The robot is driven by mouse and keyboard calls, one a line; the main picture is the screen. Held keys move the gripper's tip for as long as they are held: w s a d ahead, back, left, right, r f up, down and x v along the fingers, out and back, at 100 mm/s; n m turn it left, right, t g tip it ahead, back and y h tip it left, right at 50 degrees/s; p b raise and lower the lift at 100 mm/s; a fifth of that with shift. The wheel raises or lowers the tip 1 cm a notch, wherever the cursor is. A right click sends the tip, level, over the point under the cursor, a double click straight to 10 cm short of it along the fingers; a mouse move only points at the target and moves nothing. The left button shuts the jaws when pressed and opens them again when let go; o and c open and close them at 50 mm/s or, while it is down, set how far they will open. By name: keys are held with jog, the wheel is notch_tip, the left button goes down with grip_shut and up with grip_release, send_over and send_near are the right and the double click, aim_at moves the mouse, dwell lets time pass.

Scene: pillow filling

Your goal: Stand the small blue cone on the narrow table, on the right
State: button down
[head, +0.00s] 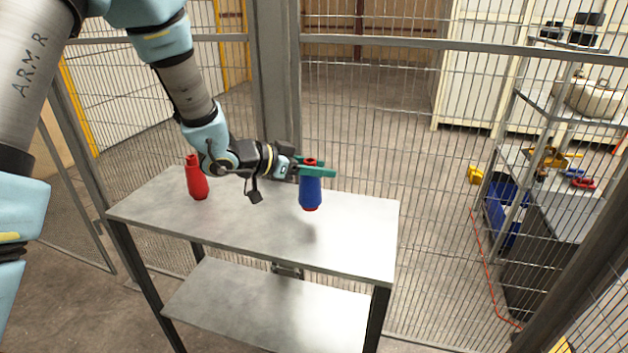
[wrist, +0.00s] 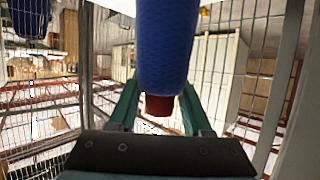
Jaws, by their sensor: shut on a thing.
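The small blue cone (head: 311,193) is upright in my gripper (head: 318,170), over the right part of the narrow table (head: 362,222) in the head view. My gripper's green fingers are shut on the cone near its red top. A dark shadow lies on the table below the cone, and the cone seems to be slightly above the surface. In the wrist view the blue cone (wrist: 166,45) fills the upper middle, with its red end (wrist: 159,105) between the green fingers (wrist: 160,108).
The table has a lower shelf (head: 262,305). A wire mesh fence (head: 400,120) runs behind the table. The right front of the tabletop is clear.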

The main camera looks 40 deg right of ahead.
aim_at(319, 182)
jog(key=shift+f, duration=1.7)
jog(key=shift+f, duration=0.1)
jog(key=shift+f, duration=0.15)
jog(key=shift+c, duration=1.7)
grip_release()
jog(key=shift+r+p, duration=0.35)
jog(key=b+v, duration=0.2)
jog(key=v, duration=1)
jog(key=shift+b, duration=0.35)
